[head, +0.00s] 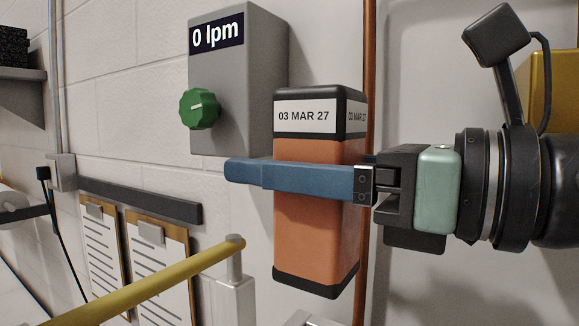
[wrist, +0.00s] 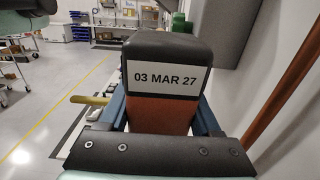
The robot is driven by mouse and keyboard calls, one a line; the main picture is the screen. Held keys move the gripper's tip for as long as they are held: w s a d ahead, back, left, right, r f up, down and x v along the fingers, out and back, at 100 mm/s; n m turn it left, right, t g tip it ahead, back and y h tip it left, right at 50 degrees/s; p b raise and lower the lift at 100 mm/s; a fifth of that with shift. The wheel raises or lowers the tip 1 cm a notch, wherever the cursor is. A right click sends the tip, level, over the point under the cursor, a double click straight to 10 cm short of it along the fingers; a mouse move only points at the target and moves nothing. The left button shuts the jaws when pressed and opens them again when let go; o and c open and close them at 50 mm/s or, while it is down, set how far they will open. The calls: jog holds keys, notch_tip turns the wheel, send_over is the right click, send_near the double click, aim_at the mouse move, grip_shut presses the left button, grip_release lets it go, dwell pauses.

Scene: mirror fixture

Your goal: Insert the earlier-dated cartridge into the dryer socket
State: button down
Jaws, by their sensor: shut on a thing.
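An orange cartridge (head: 310,222) with black end caps and a white label reading "03 MAR 27" is upright in the head view, leaning slightly. My gripper (head: 240,172) is shut on it, the long blue fingers lying across its upper body just below the black cap. In the wrist view the cartridge (wrist: 163,110) sits between the two fingers (wrist: 160,120), its label facing the camera. The cartridge's lower end is clear of my gripper. I cannot pick out a dryer socket or a second cartridge in either view.
A grey box (head: 262,90) with a "0 lpm" display and green knob (head: 199,108) is on the wall behind. A copper pipe (head: 369,60) runs vertically close by. A yellow bar (head: 150,284) crosses the lower left before clipboards (head: 158,260). Open floor (wrist: 50,90) lies left.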

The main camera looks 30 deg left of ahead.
aim_at(288, 251)
jog(key=shift+w, duration=0.2)
jog(key=shift+s+f+b, duration=0.15)
jog(key=shift+s+b, duration=0.05)
jog(key=shift+b, duration=0.15)
notch_tip(288, 251, down, 6)
jog(key=b, duration=0.5)
jog(key=shift+w, duration=0.15)
jog(key=shift+b, duration=0.7)
dwell(1.4)
dwell(0.3)
jog(key=shift+f+b, duration=0.35)
jog(key=shift+b, duration=0.1)
